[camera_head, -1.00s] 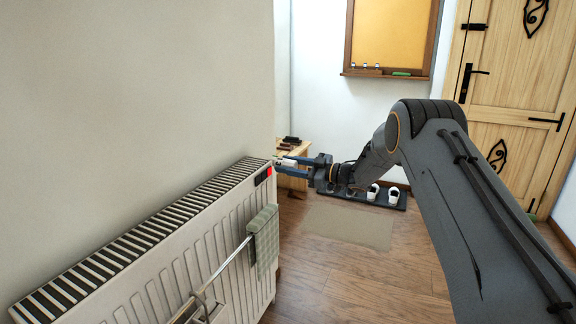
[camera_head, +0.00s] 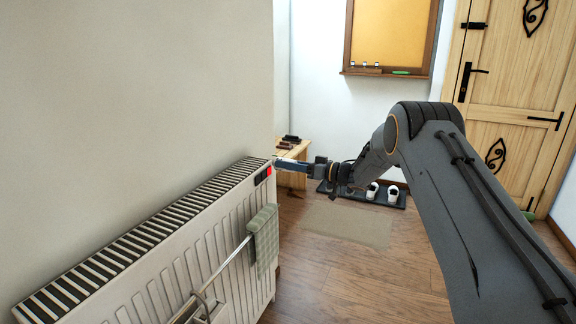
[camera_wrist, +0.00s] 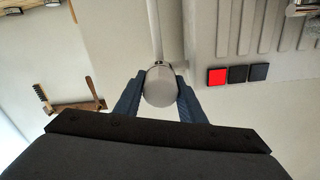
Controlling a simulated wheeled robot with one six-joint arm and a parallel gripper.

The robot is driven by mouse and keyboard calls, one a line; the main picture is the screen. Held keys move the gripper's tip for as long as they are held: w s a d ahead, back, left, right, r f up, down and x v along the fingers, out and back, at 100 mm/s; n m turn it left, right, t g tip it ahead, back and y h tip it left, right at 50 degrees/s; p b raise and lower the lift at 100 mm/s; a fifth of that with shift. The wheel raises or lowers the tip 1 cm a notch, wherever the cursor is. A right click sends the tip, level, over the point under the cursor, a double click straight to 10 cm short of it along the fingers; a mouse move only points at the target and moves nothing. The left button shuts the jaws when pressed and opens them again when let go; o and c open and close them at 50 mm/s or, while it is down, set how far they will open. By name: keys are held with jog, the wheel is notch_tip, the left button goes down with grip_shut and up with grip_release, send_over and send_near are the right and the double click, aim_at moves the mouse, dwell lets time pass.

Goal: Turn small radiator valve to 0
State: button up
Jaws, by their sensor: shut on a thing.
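The radiator (camera_head: 190,235) stands along the wall at the left in the head view. Its small valve is a pale round knob (camera_wrist: 159,86) at the radiator's end, seen end-on in the wrist view. My gripper (camera_wrist: 159,90) is shut on the knob, one blue finger on each side. In the head view my gripper (camera_head: 290,165) reaches the radiator's far top corner, and the fingers mostly hide the knob. No number on the knob can be read. A red square (camera_wrist: 217,76) lights up beside two dark squares on the radiator's end.
A checked cloth (camera_head: 264,240) hangs on a rail (camera_head: 222,268) on the radiator's front. A small wooden table (camera_head: 293,168) stands behind the gripper. Shoes lie on a dark tray (camera_head: 395,196) by the wall.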

jog(key=shift+s+f, duration=0.1)
jog(key=shift+f, duration=0.1)
jog(key=o, duration=0.9)
jog(key=shift+o, duration=0.7)
jog(key=shift+r, duration=0.1)
jog(key=p+v, duration=0.1)
jog(key=v, duration=0.6)
jog(key=shift+d, duration=0.4)
jog(key=shift+r, duration=0.1)
